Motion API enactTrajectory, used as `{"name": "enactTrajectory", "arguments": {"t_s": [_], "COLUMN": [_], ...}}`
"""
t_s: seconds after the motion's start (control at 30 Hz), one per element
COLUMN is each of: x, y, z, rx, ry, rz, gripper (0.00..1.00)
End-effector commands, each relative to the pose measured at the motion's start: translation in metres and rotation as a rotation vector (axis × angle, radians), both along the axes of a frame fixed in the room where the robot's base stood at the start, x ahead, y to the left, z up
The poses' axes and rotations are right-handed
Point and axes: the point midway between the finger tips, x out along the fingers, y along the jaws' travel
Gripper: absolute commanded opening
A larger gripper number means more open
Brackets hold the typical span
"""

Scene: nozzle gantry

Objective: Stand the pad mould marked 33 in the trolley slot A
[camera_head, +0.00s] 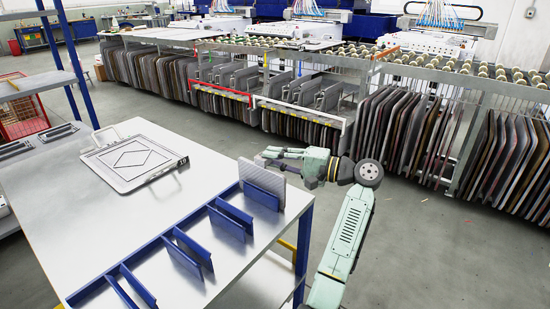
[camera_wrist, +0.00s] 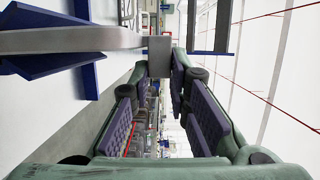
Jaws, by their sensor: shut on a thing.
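A grey, ribbed plate (camera_head: 262,182), apparently a pad mould, stands upright at the far right end of the row of blue dividers, beside the last blue divider (camera_head: 262,196). My gripper (camera_head: 282,153) is at its upper right edge. In the wrist view the plate's edge (camera_wrist: 70,41) runs in from the left, and its small grey end (camera_wrist: 159,57) lies between my fingertips, so my gripper is shut on it. No number shows on this plate. Whether its lower edge rests on the surface is hidden. No slot letter is readable.
A pale flat frame (camera_head: 133,158) with a diamond drawing, a handle and a black tag lies on the metal table (camera_head: 70,228). Several blue dividers (camera_head: 185,255) stand along its edge. Racks of panels (camera_head: 480,150) stand behind. Open floor (camera_head: 430,250) lies to the right.

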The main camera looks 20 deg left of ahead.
Motion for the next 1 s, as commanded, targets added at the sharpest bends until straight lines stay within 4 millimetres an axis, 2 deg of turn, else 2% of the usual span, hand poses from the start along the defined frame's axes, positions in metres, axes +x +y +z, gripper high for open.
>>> {"name": "enactTrajectory", "arguments": {"t_s": [0.1, 0.13, 0.47, 0.8, 0.87, 1.0], "x": [0.0, 0.0, 0.0, 0.0, 0.0, -0.001], "y": [0.0, 0.0, 0.0, -0.003, -0.008, -0.032], "z": [0.001, 0.001, 0.001, -0.001, 0.0, 0.001], "rx": [0.002, 0.002, 0.001, -0.001, 0.0, 0.001], "ry": [-0.001, -0.001, -0.001, 0.001, 0.001, 0.0], "rz": [0.0, -0.001, 0.0, -0.001, -0.002, -0.005], "gripper": [0.0, 0.18, 0.4, 0.4, 0.4, 0.4]}}
